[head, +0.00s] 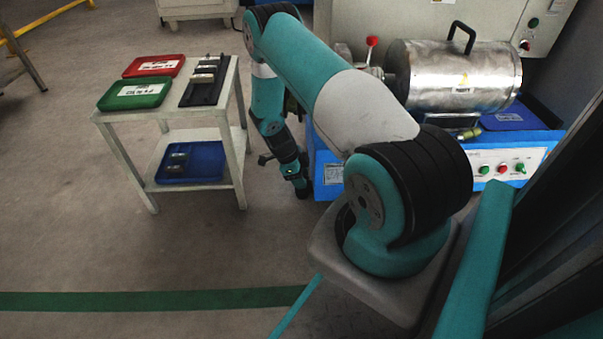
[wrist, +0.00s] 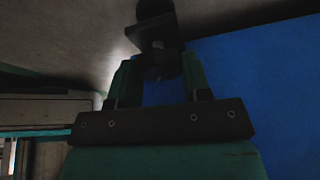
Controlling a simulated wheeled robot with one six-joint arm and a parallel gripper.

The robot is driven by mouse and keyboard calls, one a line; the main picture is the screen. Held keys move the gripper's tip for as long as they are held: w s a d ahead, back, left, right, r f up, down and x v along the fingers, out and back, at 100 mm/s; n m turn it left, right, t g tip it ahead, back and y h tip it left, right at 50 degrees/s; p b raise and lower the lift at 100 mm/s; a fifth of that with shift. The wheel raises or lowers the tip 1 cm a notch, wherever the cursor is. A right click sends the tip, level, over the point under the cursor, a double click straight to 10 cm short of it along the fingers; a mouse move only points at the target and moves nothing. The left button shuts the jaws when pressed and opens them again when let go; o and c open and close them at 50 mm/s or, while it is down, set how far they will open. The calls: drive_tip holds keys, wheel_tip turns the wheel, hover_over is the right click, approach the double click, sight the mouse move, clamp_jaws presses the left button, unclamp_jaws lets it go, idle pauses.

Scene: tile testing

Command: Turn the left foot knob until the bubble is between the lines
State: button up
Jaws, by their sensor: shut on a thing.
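My gripper (wrist: 159,64) shows in the wrist view with its two green fingers shut on a dark part, which looks like the left foot knob (wrist: 160,46). A dark round piece lies beyond it. In the head view my gripper (head: 302,188) is low beside the front left corner of the blue machine base (head: 329,186). The knob is hidden or too small to tell there. A small yellow-green piece (head: 469,132) sits on the base below the steel drum. It may be the level, but no bubble or lines can be made out.
A steel drum (head: 458,78) with a black handle lies on the base. A white table (head: 217,137) to the left holds a red tray (head: 154,65), a green tray (head: 135,94) and a black tray. A blue tray (head: 207,165) is on its lower shelf. The floor in front is clear.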

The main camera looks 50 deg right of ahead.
drive_tip(key=shift+m+y, duration=0.4)
drive_tip(key=shift+m, duration=0.6)
drive_tip(key=o, duration=0.9)
drive_tip(key=shift+r, duration=0.1)
drive_tip(key=p+v, duration=0.6)
drive_tip(key=v, duration=0.2)
drive_tip(key=shift+w+d, duration=0.1)
